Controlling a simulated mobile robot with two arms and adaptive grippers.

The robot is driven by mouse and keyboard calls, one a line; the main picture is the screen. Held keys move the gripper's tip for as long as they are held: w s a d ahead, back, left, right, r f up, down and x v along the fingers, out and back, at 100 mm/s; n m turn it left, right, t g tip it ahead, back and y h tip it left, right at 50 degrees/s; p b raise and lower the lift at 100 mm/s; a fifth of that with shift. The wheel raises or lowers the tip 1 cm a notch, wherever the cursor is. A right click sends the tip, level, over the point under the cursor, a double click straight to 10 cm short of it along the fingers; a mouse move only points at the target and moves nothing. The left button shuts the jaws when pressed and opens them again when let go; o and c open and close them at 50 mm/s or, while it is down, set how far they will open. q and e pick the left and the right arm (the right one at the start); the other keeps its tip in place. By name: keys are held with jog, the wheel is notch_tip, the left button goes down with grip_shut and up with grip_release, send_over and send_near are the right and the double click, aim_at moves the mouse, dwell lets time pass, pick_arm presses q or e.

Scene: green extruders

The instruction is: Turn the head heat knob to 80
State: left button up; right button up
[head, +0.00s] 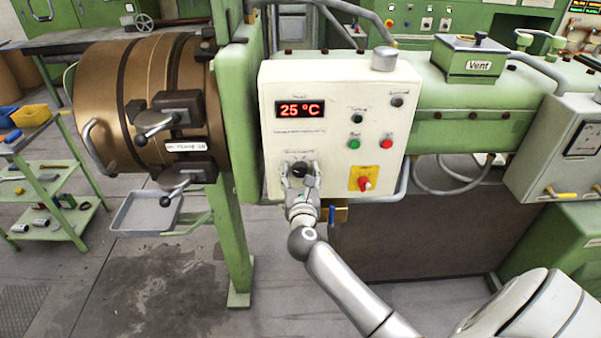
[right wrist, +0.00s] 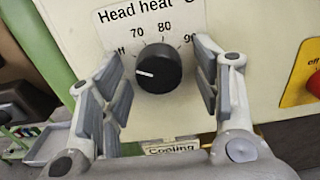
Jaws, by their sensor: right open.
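The head heat knob (right wrist: 158,68) is a round black dial on the cream control box (head: 340,100). Its white pointer mark points left, on the "off" side, away from the 70, 80 and 90 marks above it. The "off" and 90 labels are partly hidden by my fingers. My right gripper (right wrist: 158,62) is open, with one finger on each side of the knob and a gap visible on both sides. In the head view my right gripper (head: 300,170) is at the lower left of the box. The display (head: 300,109) reads 25 °C. My left gripper is not in view.
A red rotary switch on a yellow plate (head: 364,179) sits right of the knob. Green and red buttons (head: 386,144) are above it. The brown barrel with clamp handles (head: 155,110) stands left. A blue-handled valve (head: 331,222) hangs below the box.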

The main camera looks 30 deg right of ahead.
jog(key=shift+w, duration=0.1)
jog(key=shift+c, duration=0.6)
jog(key=c, duration=0.9)
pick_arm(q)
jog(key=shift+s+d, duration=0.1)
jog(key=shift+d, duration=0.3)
